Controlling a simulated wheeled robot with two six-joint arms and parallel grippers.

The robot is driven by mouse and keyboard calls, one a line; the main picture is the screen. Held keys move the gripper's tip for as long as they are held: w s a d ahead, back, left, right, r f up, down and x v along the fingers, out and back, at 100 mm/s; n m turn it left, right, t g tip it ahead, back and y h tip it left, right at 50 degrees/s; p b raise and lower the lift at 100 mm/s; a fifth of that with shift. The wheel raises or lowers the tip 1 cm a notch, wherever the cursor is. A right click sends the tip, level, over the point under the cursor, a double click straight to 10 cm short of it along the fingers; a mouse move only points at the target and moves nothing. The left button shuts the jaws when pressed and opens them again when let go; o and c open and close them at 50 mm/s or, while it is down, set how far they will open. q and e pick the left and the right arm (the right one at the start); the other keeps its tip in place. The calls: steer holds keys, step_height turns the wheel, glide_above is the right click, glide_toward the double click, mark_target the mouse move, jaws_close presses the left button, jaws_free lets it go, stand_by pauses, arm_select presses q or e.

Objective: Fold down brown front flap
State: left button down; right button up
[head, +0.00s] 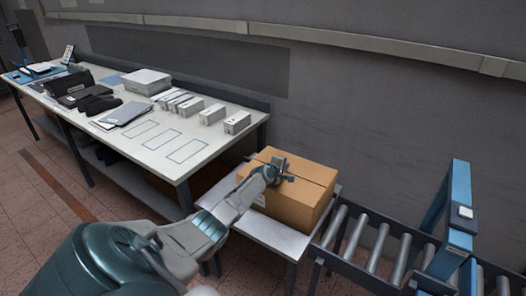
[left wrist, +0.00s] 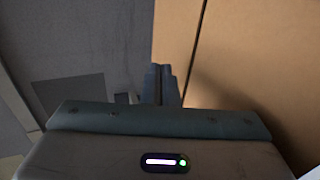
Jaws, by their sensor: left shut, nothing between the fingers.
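A brown cardboard box (head: 304,208) stands on a light side table at the end of the roller conveyor. Its top flaps look folded down, with a seam between them. My left gripper (head: 283,167) is over the box top near this seam, its fingers shut and empty. In the left wrist view, the shut fingers (left wrist: 160,84) are close to the brown cardboard (left wrist: 255,70), beside the dark seam line. I cannot tell whether they touch it. The part of the box under my left arm is hidden. My right gripper is not in view.
The light side table (head: 262,232) carries the box. A roller conveyor (head: 385,250) with a blue frame (head: 446,215) adjoins it on the right. A long white workbench (head: 200,150) with white boxes (head: 237,122) and dark items lies to the left. A grey wall is behind.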

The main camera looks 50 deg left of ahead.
arm_select(q)
steer(key=shift+w+a+f+g+p, duration=0.1)
steer(key=shift+a+f+g+p, duration=0.15)
steer(key=shift+f+g+p, duration=0.15)
steer(key=shift+f, duration=0.1)
steer(key=shift+w+d+f+g, duration=0.15)
steer(key=shift+d+f+g, duration=0.1)
steer(key=shift+g, duration=0.15)
steer(key=shift+a+f, duration=0.1)
steer(key=shift+a, duration=0.05)
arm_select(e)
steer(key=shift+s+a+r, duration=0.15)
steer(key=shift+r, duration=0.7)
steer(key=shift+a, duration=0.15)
